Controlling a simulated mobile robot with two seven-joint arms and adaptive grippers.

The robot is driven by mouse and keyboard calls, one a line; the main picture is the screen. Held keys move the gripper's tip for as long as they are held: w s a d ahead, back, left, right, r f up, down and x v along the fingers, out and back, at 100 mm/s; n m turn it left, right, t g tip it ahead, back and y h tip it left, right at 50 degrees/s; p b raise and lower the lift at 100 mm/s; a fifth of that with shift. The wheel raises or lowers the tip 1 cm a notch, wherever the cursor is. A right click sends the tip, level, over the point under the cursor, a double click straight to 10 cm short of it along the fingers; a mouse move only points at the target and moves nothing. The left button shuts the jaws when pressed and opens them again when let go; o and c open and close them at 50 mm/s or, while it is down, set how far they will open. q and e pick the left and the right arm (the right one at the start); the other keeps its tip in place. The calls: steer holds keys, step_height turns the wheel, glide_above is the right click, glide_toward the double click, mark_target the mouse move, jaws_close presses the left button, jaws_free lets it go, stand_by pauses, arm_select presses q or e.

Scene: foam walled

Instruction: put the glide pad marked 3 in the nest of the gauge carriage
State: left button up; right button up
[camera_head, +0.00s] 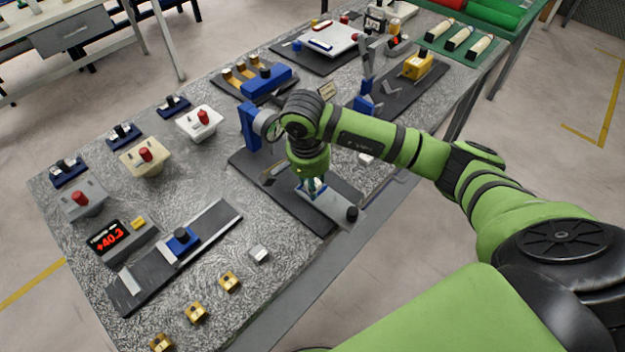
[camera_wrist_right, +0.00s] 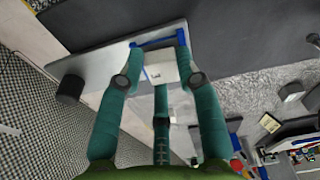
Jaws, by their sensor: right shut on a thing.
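My right gripper (camera_head: 314,190) points down over a pale grey slide plate with a black knob (camera_head: 352,214). In the right wrist view its teal fingers (camera_wrist_right: 160,75) are shut on a small pale pad (camera_wrist_right: 159,65) with a dark mark too small to read. The pad is at a blue-edged pocket (camera_wrist_right: 150,44) on the plate; I cannot tell whether it is seated or just above. The plate also shows in the wrist view (camera_wrist_right: 110,75). Fingers hide part of the pad and pocket. My left gripper is not in view.
A rail (camera_head: 215,222) carrying a blue block (camera_head: 182,239) lies at left beside a red readout of +40.3 (camera_head: 108,238). A small silver block (camera_head: 259,254) and several brass blocks (camera_head: 229,282) stand along the near edge. A blue post (camera_head: 249,127) stands close behind my right wrist.

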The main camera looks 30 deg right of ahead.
steer(key=o, duration=1)
steer(key=shift+f, duration=0.15)
steer(key=shift+c, duration=0.2)
steer(key=shift+r+p, duration=0.9)
steer(key=shift+p, duration=0.15)
steer(key=r+b, duration=0.2)
steer(key=r, duration=0.1)
steer(key=r+b, duration=0.1)
steer(key=r, duration=0.1)
steer(key=shift+a, duration=0.3)
step_height(320, 180, up, 6)
steer(key=r, duration=0.1)
glide_above(309, 194)
steer(key=shift+f, duration=0.25)
